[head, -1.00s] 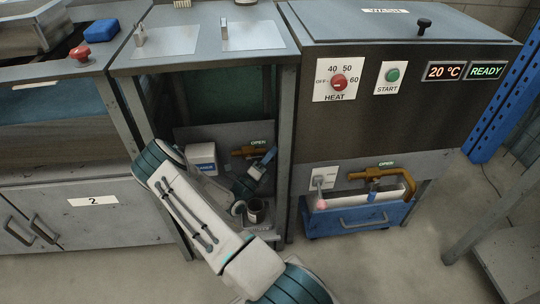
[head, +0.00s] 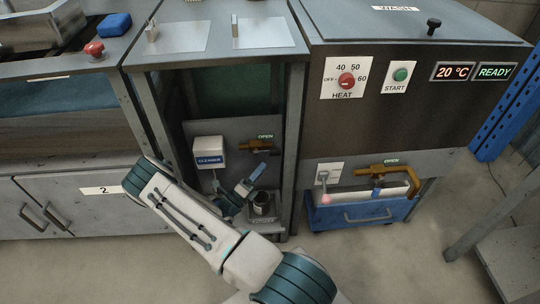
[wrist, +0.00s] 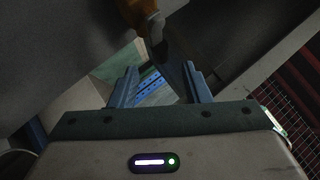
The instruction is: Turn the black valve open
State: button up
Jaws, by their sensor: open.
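A brass valve pipe (head: 257,144) sits on the grey back panel under the left counter, below a green OPEN label. A small dark part shows at its right end; I cannot make out a handle or which way it points. My gripper (head: 257,183) is in that bay, below the pipe and apart from it. In the wrist view my gripper (wrist: 160,88) is open, its two blue-grey fingers spread with nothing between them. An orange-brown pipe end (wrist: 133,12) with a grey fitting shows beyond the fingers at the top.
A white CLEANER box (head: 209,152) hangs left of the valve. A dark cup (head: 263,203) stands just below my gripper. A cabinet post (head: 294,145) bounds the bay on the right.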

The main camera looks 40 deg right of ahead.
jog(key=v, duration=0.4)
dwell(0.5)
